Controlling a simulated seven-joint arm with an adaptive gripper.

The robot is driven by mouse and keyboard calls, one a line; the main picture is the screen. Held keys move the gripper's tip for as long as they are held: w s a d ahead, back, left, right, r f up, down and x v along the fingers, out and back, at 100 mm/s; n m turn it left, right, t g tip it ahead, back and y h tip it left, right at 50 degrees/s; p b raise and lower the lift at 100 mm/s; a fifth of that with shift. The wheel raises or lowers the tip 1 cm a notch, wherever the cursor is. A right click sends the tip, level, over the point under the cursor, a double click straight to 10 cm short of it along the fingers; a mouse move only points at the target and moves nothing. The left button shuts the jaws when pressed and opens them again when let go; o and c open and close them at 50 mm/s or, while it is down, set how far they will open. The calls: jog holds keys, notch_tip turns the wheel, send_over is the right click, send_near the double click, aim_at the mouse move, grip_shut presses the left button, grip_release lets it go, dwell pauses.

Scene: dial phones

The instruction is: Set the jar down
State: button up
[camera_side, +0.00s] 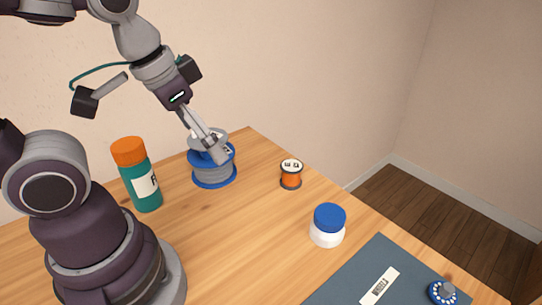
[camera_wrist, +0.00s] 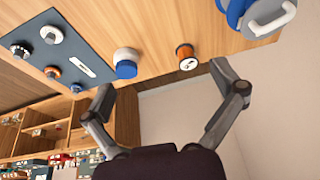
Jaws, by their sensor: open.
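In the wrist view the jar (camera_wrist: 125,63) shows near the top middle, beyond the open fingers and touching neither. My gripper (camera_side: 219,152) is in the air up and left of the jar in the side view, in front of or above a blue and grey reel. In the wrist view my gripper (camera_wrist: 163,84) has its two fingers spread wide with nothing between them.
The blue and grey reel (camera_side: 214,172) is close to my fingers. A small orange spool (camera_side: 291,175) stands between reel and jar. A teal bottle with orange cap (camera_side: 142,180) stands at left. The dark mat (camera_side: 345,280) bears a label and a blue dial (camera_side: 445,292).

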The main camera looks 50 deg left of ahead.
jog(key=a+f+m+g+y, duration=0.3)
jog(key=f+m+g, duration=0.1)
jog(key=f+g, duration=0.4)
jog(key=m+g+y, duration=0.5)
jog(key=m+y, duration=0.2)
jog(key=y, duration=0.5)
send_near(146, 169)
jog(key=x, duration=1.3)
jog(key=shift+f, duration=0.1)
jog(key=c, duration=1.3)
